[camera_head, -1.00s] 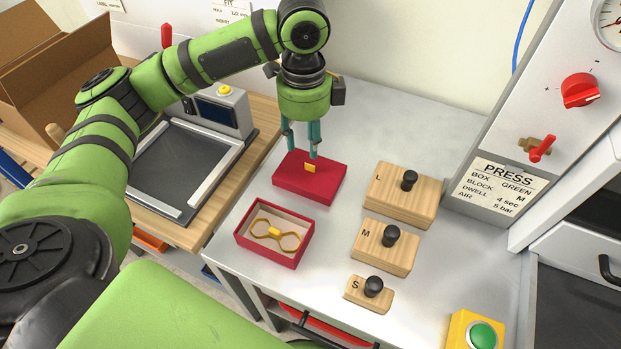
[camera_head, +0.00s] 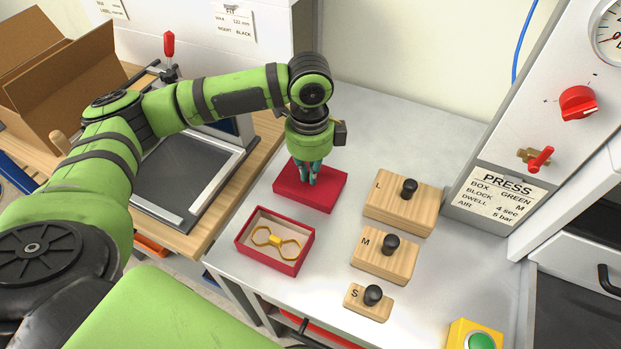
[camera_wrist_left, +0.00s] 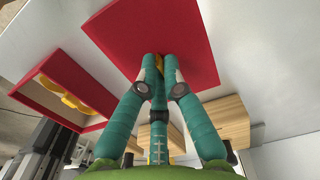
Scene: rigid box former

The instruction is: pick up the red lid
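The red lid (camera_head: 326,196) is a flat red slab on the grey bench top, behind the open red box (camera_head: 297,266). The box holds a yellow two-ring piece (camera_head: 275,241). My left gripper (camera_head: 308,181) points down onto the middle of the lid. The lid appears to lie flat on the bench. My right gripper is out of view.
Wooden blocks with black knobs, L (camera_head: 390,213), M (camera_head: 374,262) and S (camera_head: 358,303), stand right of the lid and box. The press (camera_head: 500,190) is further right, with a green button (camera_head: 482,341) in front. The bench behind the lid is clear.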

